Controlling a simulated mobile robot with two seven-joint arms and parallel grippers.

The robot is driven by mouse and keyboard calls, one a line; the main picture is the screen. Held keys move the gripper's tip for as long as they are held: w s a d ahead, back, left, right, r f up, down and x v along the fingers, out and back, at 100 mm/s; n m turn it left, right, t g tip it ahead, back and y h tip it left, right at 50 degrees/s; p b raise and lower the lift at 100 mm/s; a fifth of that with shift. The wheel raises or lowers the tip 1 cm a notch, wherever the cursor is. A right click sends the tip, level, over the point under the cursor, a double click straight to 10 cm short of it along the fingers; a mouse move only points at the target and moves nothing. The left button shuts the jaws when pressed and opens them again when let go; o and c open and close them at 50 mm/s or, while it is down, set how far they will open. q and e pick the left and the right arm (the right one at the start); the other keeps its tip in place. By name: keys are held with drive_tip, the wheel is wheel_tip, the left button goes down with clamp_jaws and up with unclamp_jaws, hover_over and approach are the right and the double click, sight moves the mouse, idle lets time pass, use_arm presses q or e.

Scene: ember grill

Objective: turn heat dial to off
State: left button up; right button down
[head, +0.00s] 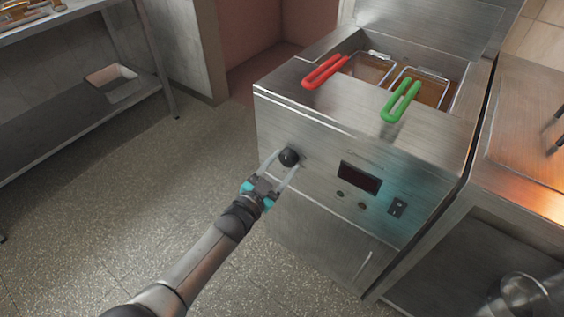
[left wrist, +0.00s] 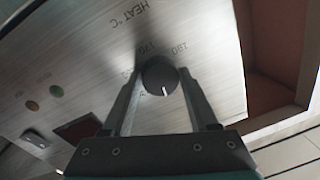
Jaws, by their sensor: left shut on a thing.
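The heat dial (head: 289,157) is a round black knob on the front panel of the steel fryer (head: 330,130). In the left wrist view the dial (left wrist: 160,77) shows a white pointer line, and the panel above it reads HEAT °C, with scale marks around the knob partly hidden by the fingers. My left gripper (head: 284,161) has its two fingers on either side of the dial and is shut on it. In the left wrist view its fingers (left wrist: 160,85) flank the knob. My right gripper is in neither view.
A dark display (head: 360,178), two small buttons (head: 351,199) and a rocker switch (head: 397,207) sit right of the dial. Baskets with a red handle (head: 325,71) and a green handle (head: 401,100) rest on top. A steel shelf (head: 80,110) stands left; the floor between is clear.

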use_arm(q)
drive_tip(key=shift+n, duration=0.8)
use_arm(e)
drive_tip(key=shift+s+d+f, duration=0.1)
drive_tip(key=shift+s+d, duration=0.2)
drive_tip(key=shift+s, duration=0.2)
use_arm(q)
drive_tip(key=o, duration=1.4)
drive_tip(key=shift+s+p, duration=0.1)
drive_tip(key=shift+p, duration=0.2)
